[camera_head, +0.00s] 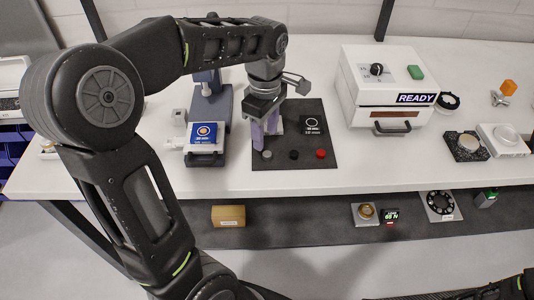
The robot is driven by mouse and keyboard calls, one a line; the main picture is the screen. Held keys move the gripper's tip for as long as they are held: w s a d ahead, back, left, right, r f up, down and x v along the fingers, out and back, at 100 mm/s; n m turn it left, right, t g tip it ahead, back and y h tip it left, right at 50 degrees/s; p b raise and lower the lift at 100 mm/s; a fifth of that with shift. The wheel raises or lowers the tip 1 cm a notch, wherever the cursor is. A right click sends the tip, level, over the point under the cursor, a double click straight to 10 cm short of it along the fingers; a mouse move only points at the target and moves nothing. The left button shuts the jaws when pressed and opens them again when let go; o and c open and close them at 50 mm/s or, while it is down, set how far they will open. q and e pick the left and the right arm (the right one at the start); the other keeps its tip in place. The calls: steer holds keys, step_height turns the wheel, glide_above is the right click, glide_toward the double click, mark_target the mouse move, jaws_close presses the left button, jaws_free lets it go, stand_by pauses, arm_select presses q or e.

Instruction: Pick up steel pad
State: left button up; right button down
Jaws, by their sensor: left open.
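A small grey round pad (267,154), the one that looks like steel, lies at the front left of a dark mat (325,135) on the white table. A black round pad (293,155) and a red one (320,153) lie to its right in a row. My left gripper (264,136) points down over the left part of the mat, just behind the grey pad. Its pale purple fingers are open and apart from the pad as far as I can see. A pale piece behind the fingers is partly hidden. My right gripper is out of the picture.
A blue and white device (204,140) stands close left of the mat. A black labelled block (313,124) is on the mat's right. A white box reading READY (352,85) stands to the right. A lower shelf holds a yellow-brown box (228,216) and small devices.

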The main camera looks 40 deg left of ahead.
mark_target(266, 153)
arm_select(q)
steer(key=shift+f, duration=0.55)
step_height(266, 153, down, 5)
steer(key=shift+d+f+p, duration=0.1)
steer(key=shift+p, duration=0.45)
steer(key=shift+c, duration=0.4)
jaws_close()
